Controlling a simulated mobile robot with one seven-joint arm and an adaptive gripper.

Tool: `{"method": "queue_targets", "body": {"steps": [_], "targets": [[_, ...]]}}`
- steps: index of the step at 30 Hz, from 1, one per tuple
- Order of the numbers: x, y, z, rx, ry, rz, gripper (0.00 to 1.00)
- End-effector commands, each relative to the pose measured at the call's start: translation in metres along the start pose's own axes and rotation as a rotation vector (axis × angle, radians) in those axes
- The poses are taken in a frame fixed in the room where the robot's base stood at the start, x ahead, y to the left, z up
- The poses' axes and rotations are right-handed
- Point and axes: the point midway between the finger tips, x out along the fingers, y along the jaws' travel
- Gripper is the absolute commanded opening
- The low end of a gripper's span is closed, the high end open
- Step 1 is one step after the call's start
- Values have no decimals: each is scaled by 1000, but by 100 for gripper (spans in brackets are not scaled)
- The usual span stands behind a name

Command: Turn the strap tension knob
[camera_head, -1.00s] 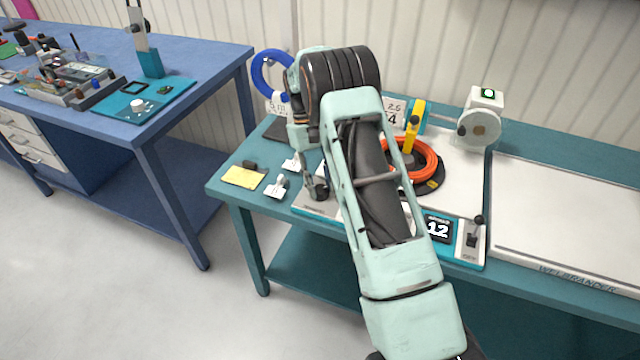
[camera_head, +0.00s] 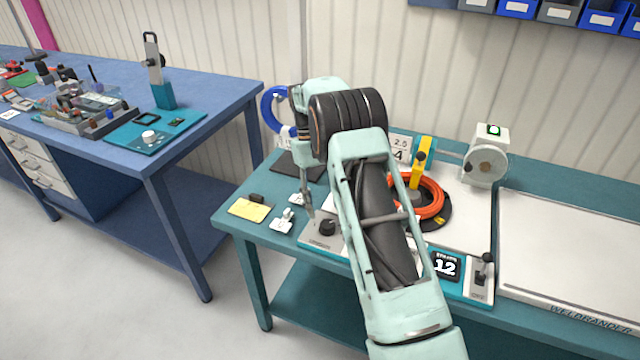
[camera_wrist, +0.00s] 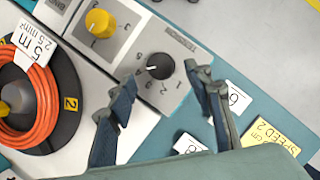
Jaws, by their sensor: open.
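The strap tension knob is a small black round knob (camera_wrist: 160,66) with a white pointer mark. It sits on a light grey panel with a ring of printed numbers and a label that looks like "TENSION". In the head view the knob (camera_head: 327,227) is at the panel's left front corner. My gripper (camera_wrist: 160,75) is open, with its two dark fingers apart and the knob between them in the wrist view. In the head view my gripper (camera_head: 308,212) points down beside and slightly behind the knob. I cannot tell how far the fingertips are above the panel.
A yellow knob (camera_wrist: 100,23) is on the same panel. An orange cable coil (camera_head: 432,196) lies on the reel to the right. White tags (camera_head: 283,225) and a yellow note (camera_head: 250,209) lie left of the panel.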

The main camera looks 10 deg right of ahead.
Motion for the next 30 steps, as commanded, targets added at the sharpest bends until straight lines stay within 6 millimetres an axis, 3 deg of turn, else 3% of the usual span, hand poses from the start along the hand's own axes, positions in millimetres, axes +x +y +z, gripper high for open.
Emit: {"method": "queue_targets", "body": {"steps": [6, 12, 30], "targets": [[-40, 0, -1, 0, 2, 1, 47], [-61, 0, -1, 0, 1, 0, 47], [-72, 0, 0, 0, -1, 0, 47]]}}
